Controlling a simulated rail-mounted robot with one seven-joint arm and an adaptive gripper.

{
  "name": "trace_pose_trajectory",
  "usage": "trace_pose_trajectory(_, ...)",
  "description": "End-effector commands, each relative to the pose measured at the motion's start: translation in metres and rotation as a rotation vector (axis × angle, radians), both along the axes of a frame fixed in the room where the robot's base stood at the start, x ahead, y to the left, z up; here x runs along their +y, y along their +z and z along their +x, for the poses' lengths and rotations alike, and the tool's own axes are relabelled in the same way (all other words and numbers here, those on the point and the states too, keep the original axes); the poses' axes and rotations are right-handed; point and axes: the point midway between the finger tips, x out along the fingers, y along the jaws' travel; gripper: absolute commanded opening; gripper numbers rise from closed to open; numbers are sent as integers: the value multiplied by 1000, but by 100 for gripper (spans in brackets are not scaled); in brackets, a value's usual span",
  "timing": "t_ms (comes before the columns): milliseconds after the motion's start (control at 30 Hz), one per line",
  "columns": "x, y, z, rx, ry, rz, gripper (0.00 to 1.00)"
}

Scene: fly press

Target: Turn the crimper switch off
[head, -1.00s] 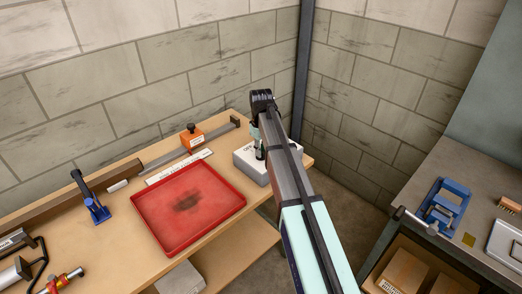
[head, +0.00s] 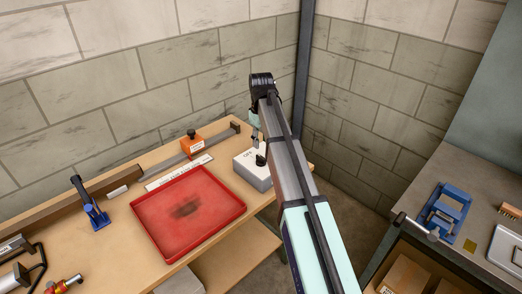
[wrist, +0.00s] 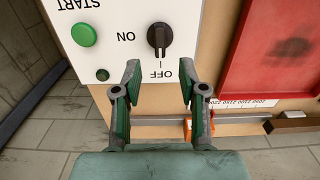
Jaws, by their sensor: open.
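The crimper's grey-white control box (head: 251,176) stands at the right end of the wooden bench. Its black rotary switch (wrist: 159,38) shows in the wrist view, between the ON label at its left and the OFF label below. The knob's grip lies upright in the picture, in line with the OFF mark. It also shows on the box in the head view (head: 260,160). My gripper (wrist: 160,72) is open and empty, its fingers apart, below the knob in the wrist view and clear of it. In the head view, my gripper (head: 255,132) is above the box, partly hidden by my arm.
A green START button (wrist: 84,35) and a small dark part (wrist: 102,74) are on the same box. A red tray (head: 160,235) lies left of the box. An orange block (head: 193,145) stands behind the tray. A second bench with a blue fixture (head: 444,205) is at right.

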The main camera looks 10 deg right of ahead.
Motion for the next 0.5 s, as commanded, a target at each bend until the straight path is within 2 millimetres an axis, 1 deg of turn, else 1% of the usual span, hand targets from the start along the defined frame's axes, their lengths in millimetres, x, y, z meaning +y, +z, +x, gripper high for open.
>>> trace_pose_trajectory(33, 0, 10, 1, -1, 0, 0, 42)
trace_pose_trajectory(100, 0, 20, 1, -2, 0, 0, 42)
trace_pose_trajectory(200, 0, 31, 1, 0, 0, 0, 42)
trace_pose_trajectory(333, 0, 39, 0, 0, 0, 0, 42)
trace_pose_trajectory(500, 0, 41, 0, 0, 0, 0, 42)
